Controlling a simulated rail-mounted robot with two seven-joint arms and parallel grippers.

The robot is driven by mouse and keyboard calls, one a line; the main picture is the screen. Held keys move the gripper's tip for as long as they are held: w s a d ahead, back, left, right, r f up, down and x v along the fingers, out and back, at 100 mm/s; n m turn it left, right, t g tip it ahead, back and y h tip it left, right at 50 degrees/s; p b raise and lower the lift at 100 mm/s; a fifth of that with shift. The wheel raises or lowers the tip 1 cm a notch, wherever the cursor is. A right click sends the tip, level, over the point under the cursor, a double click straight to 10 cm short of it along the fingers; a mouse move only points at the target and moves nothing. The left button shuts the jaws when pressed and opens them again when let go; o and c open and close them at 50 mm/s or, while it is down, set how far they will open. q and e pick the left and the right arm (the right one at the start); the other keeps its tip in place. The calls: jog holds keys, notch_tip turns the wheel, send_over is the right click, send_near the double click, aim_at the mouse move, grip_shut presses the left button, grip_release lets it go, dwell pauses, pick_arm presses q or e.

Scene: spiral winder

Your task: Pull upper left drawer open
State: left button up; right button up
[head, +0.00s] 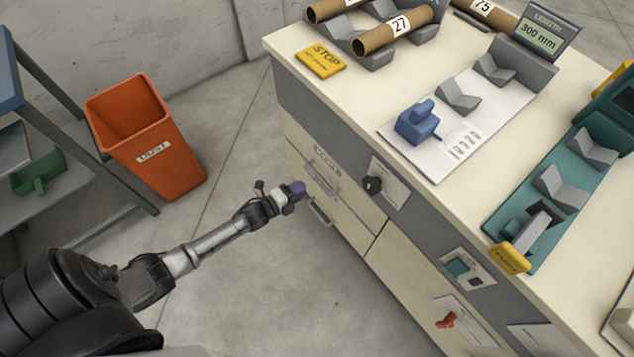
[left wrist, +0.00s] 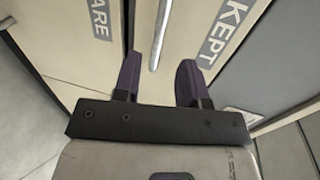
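The upper left drawer (head: 346,199) is in the cabinet's front, under a KEPT label, and looks closed. Its bar handle (head: 322,178) also shows in the left wrist view (left wrist: 160,32), with the KEPT label (left wrist: 220,32) to its right. My left gripper (head: 295,190) is at the drawer front by this handle. In the left wrist view its purple fingers (left wrist: 158,68) are apart, one on each side of the handle's line. I cannot tell whether they touch it. My right gripper is out of view.
A lower drawer handle (head: 319,213) sits just below, and its partly seen label (left wrist: 99,18) ends in ARE. A black knob (head: 373,185) is right of the drawer. An orange bin (head: 150,140) and a shelf rack (head: 75,165) stand left. Floor before the drawers is clear.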

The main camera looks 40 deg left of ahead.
aim_at(317, 179)
pick_arm(q)
jog(key=shift+b+x, duration=1.5)
jog(key=shift+x, duration=2.5)
jog(key=shift+c, duration=0.2)
jog(key=c, duration=0.6)
grip_shut()
